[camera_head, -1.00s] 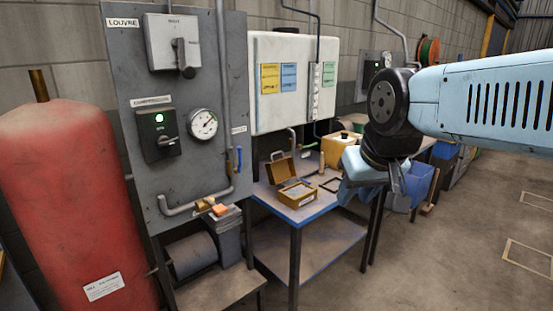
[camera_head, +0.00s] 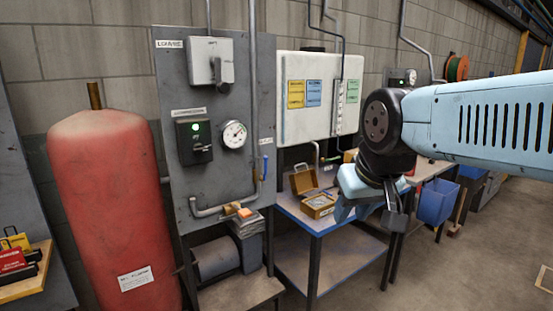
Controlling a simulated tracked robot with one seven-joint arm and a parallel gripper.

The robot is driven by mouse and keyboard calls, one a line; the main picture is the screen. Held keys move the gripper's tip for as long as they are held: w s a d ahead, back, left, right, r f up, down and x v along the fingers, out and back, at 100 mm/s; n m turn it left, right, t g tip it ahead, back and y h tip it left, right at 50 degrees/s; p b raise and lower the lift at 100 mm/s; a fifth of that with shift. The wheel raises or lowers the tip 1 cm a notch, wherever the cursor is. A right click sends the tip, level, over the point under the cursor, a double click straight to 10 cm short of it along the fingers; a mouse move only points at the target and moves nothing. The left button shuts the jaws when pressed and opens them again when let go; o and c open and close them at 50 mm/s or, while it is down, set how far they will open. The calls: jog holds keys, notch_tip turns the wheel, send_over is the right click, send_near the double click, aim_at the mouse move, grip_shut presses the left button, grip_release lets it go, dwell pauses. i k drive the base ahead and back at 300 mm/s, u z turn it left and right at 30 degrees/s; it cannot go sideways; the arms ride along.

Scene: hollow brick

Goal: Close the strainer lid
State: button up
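A small yellow-brown box (camera_head: 318,206) sits on the blue-edged bench, left of my arm. Its hinged lid (camera_head: 303,181) stands up, open, at the back left. I cannot tell whether this box is the strainer; no other open lid shows clearly. My gripper (camera_head: 394,215) hangs below my folded blue arm, right of the box and apart from it in the picture. It is small and partly covered by my arm, so whether its fingers are open or shut does not show. Nothing is seen held in it.
The blue-edged bench (camera_head: 318,230) has a lower shelf. A red tank (camera_head: 115,205) and a grey panel (camera_head: 215,120) with switch and gauge stand left. A white tank (camera_head: 305,120) hangs behind the bench. A blue bin (camera_head: 436,202) stands right.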

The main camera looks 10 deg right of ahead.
aim_at(306, 181)
jog(key=u, duration=0.2)
jog(key=i, duration=1.55)
jog(key=z, duration=0.55)
jog(key=k, duration=0.95)
jog(key=z, duration=0.15)
jog(key=i, duration=0.95)
jog(key=u, duration=0.1)
